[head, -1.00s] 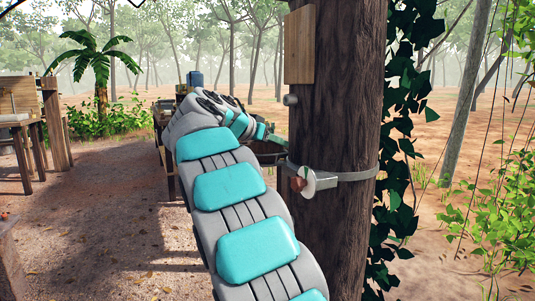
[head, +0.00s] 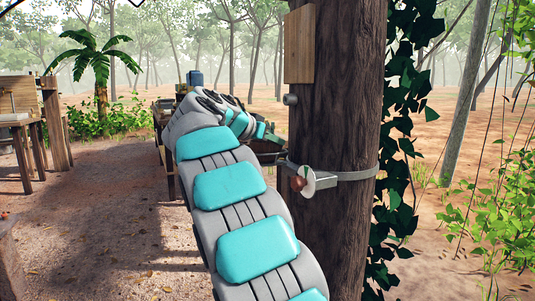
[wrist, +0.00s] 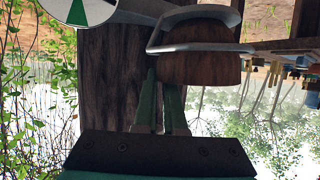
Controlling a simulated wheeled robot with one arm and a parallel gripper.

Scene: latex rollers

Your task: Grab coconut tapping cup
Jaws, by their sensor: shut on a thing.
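The coconut tapping cup (wrist: 205,68) is a dark brown, rounded half shell in the wrist view. It sits inside a pale metal holder (wrist: 195,15) beside the tree trunk (wrist: 105,80). My gripper (wrist: 162,92) has its green fingers closed at the cup's near edge, shut on it. The part of the cup between the fingers is hidden. In the head view my gripper (head: 272,137) is at the left side of the trunk (head: 335,230), and the cup cannot be made out clearly there.
A metal band (head: 355,174) with a white round disc (head: 308,182) circles the trunk just below my gripper. A wooden board (head: 299,46) and a small grey spout (head: 290,99) are above. Leafy vines hang at right. Wooden tables stand at left; open ground lies between.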

